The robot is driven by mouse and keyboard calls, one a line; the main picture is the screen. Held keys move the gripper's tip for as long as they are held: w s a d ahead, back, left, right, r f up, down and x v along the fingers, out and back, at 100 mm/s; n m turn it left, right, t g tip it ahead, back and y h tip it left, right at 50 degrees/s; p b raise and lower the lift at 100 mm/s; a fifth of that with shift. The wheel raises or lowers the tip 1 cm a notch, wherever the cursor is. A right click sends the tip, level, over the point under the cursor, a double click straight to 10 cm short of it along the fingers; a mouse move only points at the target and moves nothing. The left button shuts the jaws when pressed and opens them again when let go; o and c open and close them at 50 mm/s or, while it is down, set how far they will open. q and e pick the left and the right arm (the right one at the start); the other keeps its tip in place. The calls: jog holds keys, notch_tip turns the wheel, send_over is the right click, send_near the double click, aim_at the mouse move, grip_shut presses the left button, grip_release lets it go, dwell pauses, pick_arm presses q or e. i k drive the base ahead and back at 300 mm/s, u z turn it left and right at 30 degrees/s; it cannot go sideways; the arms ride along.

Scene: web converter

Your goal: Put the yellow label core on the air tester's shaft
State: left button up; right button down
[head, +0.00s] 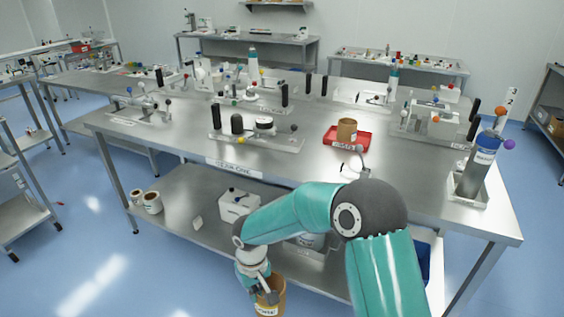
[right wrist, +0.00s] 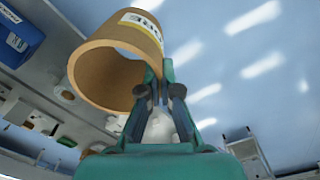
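A tan hollow core (head: 270,295) with a white label hangs in my right gripper (head: 260,280), low in front of the table. In the right wrist view the core (right wrist: 120,60) shows its open end, and its label has a yellow stripe. The fingers (right wrist: 160,90) are shut on the core's wall, one inside and one outside. I cannot tell for sure which fixture on the table is the air tester. A fixture on a white base plate (head: 275,143) with dark upright parts stands near the table's front edge. My left gripper is not in view.
Another brown core (head: 347,130) stands on a red tray (head: 362,137). A blue-topped grey cylinder (head: 475,175) stands at the table's right end. The lower shelf (head: 185,222) carries white rolls (head: 152,203) and a white box (head: 238,206). Bare steel lies along the table's front.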

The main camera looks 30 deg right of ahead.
aim_at(238, 132)
jog(key=z, duration=0.3)
jog(key=i, duration=0.9)
jog(key=z, duration=0.05)
